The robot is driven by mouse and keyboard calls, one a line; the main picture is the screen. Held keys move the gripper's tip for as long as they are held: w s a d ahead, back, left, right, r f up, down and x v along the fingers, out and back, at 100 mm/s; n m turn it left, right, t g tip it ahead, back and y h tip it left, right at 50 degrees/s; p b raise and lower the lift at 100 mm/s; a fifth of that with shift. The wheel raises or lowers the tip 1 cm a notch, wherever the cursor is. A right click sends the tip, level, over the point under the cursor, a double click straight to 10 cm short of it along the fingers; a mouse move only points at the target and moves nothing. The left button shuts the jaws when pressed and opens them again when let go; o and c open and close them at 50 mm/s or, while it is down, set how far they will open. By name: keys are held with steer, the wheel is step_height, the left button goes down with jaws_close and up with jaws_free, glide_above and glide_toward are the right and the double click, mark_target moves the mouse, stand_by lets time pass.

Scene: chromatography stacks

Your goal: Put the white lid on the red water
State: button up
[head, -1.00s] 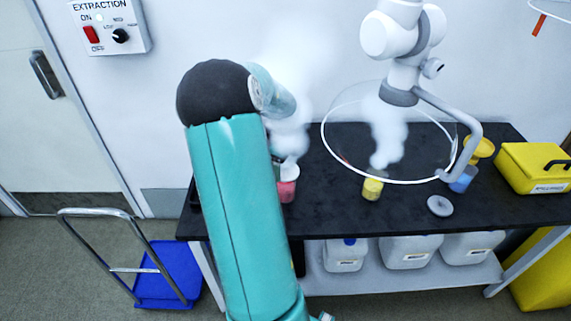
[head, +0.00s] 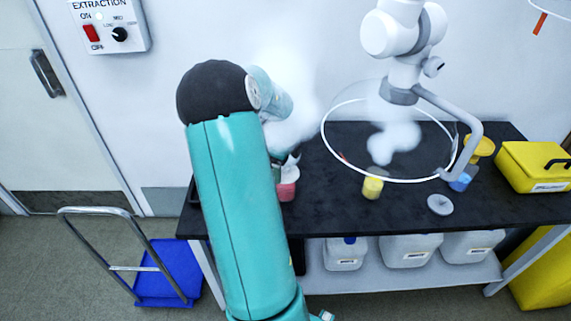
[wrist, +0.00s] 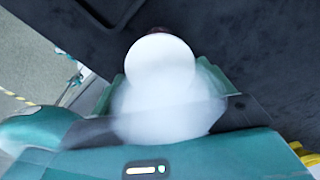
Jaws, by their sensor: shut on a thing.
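The red water (head: 287,190) is in a small beaker near the left end of the black bench, partly hidden by my arm in the head view. My gripper (head: 281,158) is just above it, mostly behind my arm. The white lid (head: 292,161) shows as a small tilted white shape over the beaker. In the wrist view the lid is a round white disc (wrist: 160,60) at the tips of my gripper (wrist: 165,88), which is shut on it. A dark red edge shows just beyond the lid. White vapour blurs the fingers. I cannot tell whether lid and beaker touch.
A yellow beaker (head: 372,187) stands under the clear round extraction hood (head: 388,181). A grey disc (head: 440,204), a blue beaker (head: 460,181) and a yellow case (head: 535,167) are farther right. A blue trolley (head: 170,275) stands on the floor at left.

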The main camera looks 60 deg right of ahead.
steer(key=shift+f, duration=0.25)
steer(key=shift+f, duration=0.3)
stand_by(0.4)
steer(key=o, duration=0.9)
steer(key=shift+r, duration=3.5)
